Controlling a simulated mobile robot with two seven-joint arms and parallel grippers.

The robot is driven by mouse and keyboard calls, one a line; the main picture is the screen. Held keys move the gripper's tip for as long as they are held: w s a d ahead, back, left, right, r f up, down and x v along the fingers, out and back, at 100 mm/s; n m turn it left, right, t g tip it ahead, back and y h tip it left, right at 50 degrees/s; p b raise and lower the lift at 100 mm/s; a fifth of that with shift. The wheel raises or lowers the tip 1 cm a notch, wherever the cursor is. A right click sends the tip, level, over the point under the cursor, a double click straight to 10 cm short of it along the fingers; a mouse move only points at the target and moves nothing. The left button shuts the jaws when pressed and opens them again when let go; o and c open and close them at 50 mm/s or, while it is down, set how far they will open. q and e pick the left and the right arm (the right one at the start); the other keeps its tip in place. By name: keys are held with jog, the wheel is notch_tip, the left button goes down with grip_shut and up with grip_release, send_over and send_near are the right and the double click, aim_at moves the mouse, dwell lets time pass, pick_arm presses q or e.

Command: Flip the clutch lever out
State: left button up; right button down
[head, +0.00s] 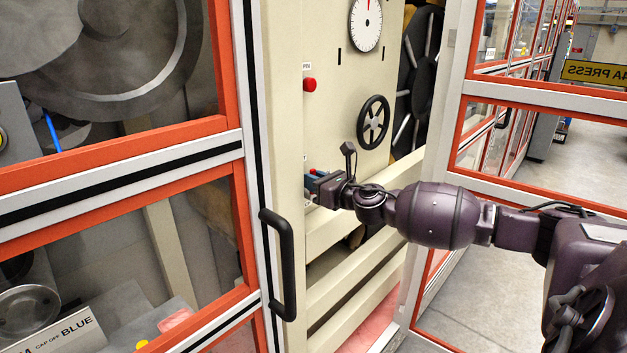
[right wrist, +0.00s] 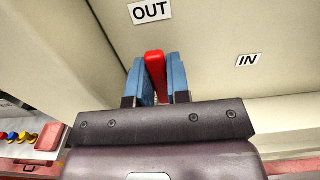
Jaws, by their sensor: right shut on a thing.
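The clutch lever (right wrist: 155,62) is a red bar in the right wrist view, on a cream panel. Its end points up toward the OUT label (right wrist: 151,11), and the IN label (right wrist: 248,60) is off to its right. My right gripper (right wrist: 156,82) has its blue fingers shut on the lever, one on each side. In the head view my right gripper (head: 312,184) is at the cream machine panel, and the lever is mostly hidden by it. The lever's base is hidden behind the gripper. My left gripper is not in view.
Above the gripper are a red button (head: 309,84), a black handwheel (head: 373,122) and a white dial (head: 366,24). An orange-framed glazed door with a black handle (head: 279,264) stands close on the left. Another orange-framed panel (head: 545,100) stands on the right.

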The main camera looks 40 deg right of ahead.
dwell(0.4)
jog(key=c, duration=1.1)
grip_release()
jog(key=shift+s, duration=0.1)
jog(key=s, duration=0.3)
jog(key=s+d+b, duration=0.1)
jog(key=s, duration=0.6)
jog(key=shift+s+d, duration=0.2)
jog(key=shift+s, duration=0.1)
